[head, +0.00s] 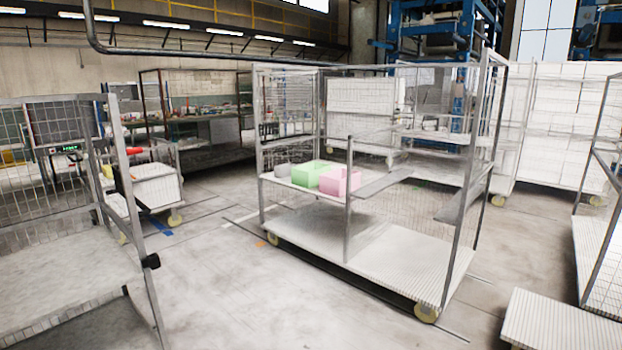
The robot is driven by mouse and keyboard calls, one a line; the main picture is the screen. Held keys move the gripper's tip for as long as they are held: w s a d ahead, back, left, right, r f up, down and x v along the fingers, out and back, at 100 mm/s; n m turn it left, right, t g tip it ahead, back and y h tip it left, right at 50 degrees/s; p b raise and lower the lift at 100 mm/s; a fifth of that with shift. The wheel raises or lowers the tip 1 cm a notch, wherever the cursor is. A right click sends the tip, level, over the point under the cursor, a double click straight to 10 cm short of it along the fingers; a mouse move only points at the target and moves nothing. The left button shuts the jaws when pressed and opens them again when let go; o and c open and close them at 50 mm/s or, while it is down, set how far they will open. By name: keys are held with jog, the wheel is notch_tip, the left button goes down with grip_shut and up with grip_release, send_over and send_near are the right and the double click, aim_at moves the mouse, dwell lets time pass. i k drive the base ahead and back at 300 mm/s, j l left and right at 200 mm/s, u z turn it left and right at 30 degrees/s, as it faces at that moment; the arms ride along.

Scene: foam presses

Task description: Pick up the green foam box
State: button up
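The green foam box (308,175) sits on the left half-shelf (312,191) of the wire-mesh cart in the middle of the head view. I cannot tell whether these three touch. My gripper is not in view.
The cart has a lower deck (400,262), corner posts and mesh sides, with a post (349,200) just right of the pink box. Another mesh cart (65,270) stands at the near left. A low white platform (560,322) is at the near right. Floor (215,285) between is clear.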

aim_at(306, 176)
jog(key=i+u, duration=0.2)
jog(key=u, duration=0.3)
jog(key=i, duration=4)
jog(key=i+z, duration=0.15)
jog(key=i, duration=0.35)
jog(key=i+j+z, duration=0.1)
jog(key=i, duration=0.35)
jog(key=i+j+z, duration=0.15)
jog(key=i, duration=1.3)
